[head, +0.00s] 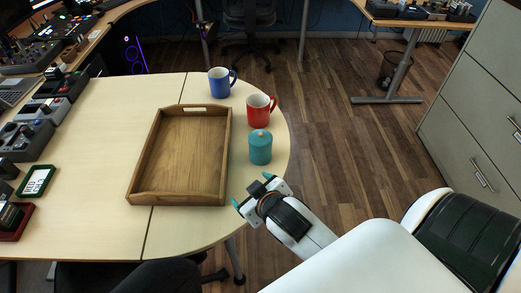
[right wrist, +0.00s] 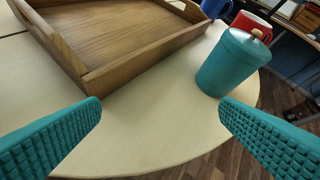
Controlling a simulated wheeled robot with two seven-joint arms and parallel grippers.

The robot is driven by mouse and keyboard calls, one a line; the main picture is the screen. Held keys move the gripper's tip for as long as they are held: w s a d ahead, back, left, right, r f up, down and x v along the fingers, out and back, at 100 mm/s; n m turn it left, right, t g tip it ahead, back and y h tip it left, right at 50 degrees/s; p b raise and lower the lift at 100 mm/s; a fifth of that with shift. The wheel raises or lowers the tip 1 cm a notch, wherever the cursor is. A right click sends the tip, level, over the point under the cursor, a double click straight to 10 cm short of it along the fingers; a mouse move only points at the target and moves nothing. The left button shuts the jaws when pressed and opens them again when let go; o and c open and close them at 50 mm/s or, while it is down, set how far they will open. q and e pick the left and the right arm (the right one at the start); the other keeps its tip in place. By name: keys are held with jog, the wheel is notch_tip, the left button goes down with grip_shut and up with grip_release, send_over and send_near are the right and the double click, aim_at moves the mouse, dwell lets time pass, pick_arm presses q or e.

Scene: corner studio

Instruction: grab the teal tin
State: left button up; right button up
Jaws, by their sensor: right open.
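The teal tin (head: 260,149) stands upright on the table near its rounded right edge, with a small pinkish knob on its lid. In the right wrist view the tin (right wrist: 229,64) is ahead and right of centre, beyond the right fingertip. My right gripper (head: 253,190) is open and empty, just in front of the tin at the table's edge. Its two teal fingers (right wrist: 160,120) are wide apart with bare table between them, not touching the tin. My left gripper is not in view.
An empty wooden tray (head: 143,165) lies left of the tin. A red mug (head: 259,112) stands just behind the tin, and a blue mug (head: 219,84) farther back. Several devices line the table's left side. A grey cabinet (head: 475,100) stands at the right.

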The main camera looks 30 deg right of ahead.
jog(key=w+a+r+n+t+y, duration=0.45)
jog(key=w+r+t, duration=0.35)
jog(key=w+r, duration=0.45)
jog(key=s+a+r+n+g+y, duration=0.1)
jog(key=a+r+n+g+y, duration=0.3)
jog(key=a+n+y, duration=0.45)
jog(key=s+a+r+n+g+y, duration=0.1)
jog(key=a+r+n+g+y, duration=0.35)
jog(key=n, duration=0.75)
jog(key=n+g+h, duration=0.3)
jog(key=g+h, duration=0.7)
jog(key=h, duration=0.6)
send_over(258, 135)
notch_tip(258, 135, down, 12)
jog(key=shift+a+r, duration=0.1)
notch_tip(258, 135, down, 5)
jog(key=shift+f, duration=0.2)
jog(key=shift+s+d+f+p, duration=0.2)
jog(key=shift+f+p, duration=0.15)
jog(key=shift+f, duration=1.2)
jog(key=shift+s+d+f+p, duration=0.15)
jog(key=shift+f+p, duration=0.15)
jog(key=shift+f, duration=1.25)
jog(key=shift+a, duration=0.1)
jog(key=shift+c, duration=0.2)
